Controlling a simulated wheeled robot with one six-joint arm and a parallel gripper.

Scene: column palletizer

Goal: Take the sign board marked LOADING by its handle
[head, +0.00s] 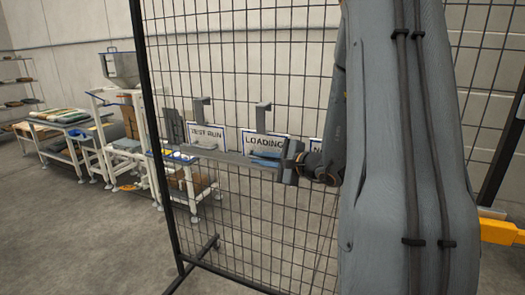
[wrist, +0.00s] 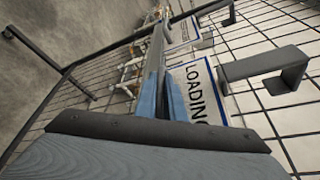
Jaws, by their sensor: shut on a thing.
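The sign board marked LOADING (head: 265,142) stands upright at the grey rail on the mesh panel. In the wrist view its white face (wrist: 195,95) with blue border lies right beside the fingers. A grey hook-shaped piece (head: 263,115) rises above the board; in the wrist view the hook (wrist: 270,75) is clear of my fingers. My gripper (head: 264,157) has its blue fingers at the board's lower part, and they also show in the wrist view (wrist: 163,95). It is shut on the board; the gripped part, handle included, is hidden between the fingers.
The TEST RUN board (head: 206,135) stands to the left, and another board (head: 316,145) is partly hidden to the right. The grey rail (head: 237,158) runs below them along the black mesh panel (head: 250,215). Workbenches (head: 65,120) stand at the back left.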

